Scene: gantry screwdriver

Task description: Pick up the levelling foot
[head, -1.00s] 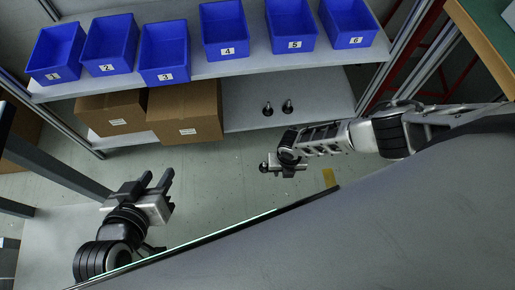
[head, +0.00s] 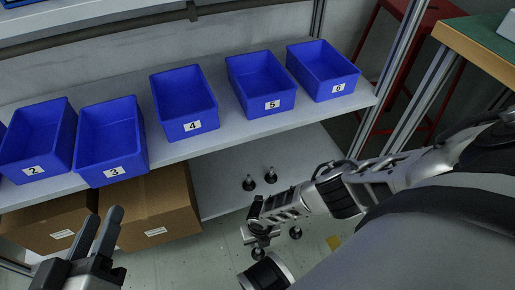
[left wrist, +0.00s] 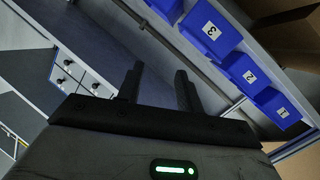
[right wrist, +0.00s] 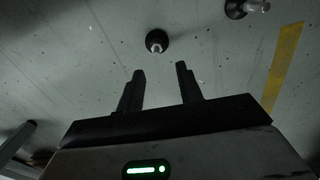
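One dark levelling foot (head: 258,254) shows beside my right gripper (head: 262,238), and a second levelling foot (head: 295,232) is just to its right; both appear to be on the floor. In the right wrist view a levelling foot (right wrist: 157,41) lies beyond the gap between the open, empty fingers (right wrist: 160,80), apart from them. Another levelling foot (right wrist: 245,8) is at the top edge. Two more levelling feet, a left one (head: 249,183) and a right one (head: 271,175), stand on the lower shelf. My left gripper (head: 103,225) is open and empty, far left.
Numbered blue bins, such as bin 4 (head: 184,103), stand on the upper shelf (head: 230,122). Cardboard boxes (head: 155,205) fill the left of the lower shelf (head: 222,190). A shelf post (head: 400,75) and red frame (head: 385,45) are at right. A yellow floor stripe (right wrist: 284,68) lies right of my right gripper.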

